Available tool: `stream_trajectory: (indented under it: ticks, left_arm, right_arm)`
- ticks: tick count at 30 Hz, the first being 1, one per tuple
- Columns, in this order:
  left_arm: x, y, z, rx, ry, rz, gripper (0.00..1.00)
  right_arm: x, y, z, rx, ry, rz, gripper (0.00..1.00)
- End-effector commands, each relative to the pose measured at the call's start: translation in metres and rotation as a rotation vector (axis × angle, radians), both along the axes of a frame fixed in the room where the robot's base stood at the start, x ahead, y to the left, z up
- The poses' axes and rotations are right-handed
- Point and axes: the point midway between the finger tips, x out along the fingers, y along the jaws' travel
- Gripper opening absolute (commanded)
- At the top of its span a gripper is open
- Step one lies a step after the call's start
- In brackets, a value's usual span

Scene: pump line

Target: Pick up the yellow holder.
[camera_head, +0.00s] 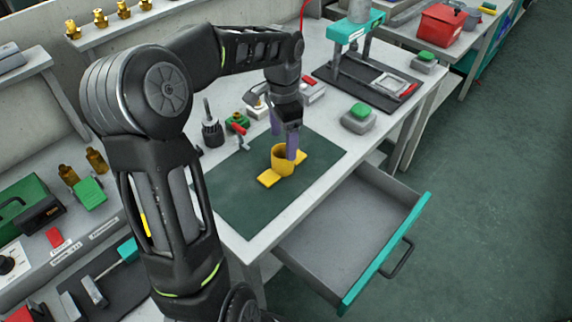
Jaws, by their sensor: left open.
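The yellow holder (281,161) stands upright on a dark green mat (236,203) on the workbench. It has a round cup and flat tabs at its base on two sides. My left gripper (284,143) points down at the holder, with its purplish fingers open. One finger overlaps the right part of the cup in the picture, and the other shows behind and above the cup's rim. I cannot tell whether they touch it. My right gripper is not in view.
An open drawer (335,228) juts out from the bench at the right. A teal press (355,27) stands farther back. The mat's left part is clear.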

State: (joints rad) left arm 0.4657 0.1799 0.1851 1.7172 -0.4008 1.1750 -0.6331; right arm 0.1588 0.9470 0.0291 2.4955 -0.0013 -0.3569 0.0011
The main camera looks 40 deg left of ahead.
Motion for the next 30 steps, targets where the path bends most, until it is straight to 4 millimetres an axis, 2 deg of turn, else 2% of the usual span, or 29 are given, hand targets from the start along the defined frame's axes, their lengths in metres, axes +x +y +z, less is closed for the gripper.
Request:
stream_trajectory:
  ticks: [10,18,30]
  left_arm:
    - [0.000,0.000,-0.001,0.000,0.000,0.000,0.75]
    - [-0.001,0.000,-0.025,-0.001,0.002,0.001,0.75]
    - [-0.001,0.000,-0.032,0.000,0.001,0.000,0.75]
  right_arm:
    - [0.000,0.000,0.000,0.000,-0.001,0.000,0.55]
    - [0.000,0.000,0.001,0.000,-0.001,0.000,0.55]
    - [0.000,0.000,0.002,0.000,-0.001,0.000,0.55]
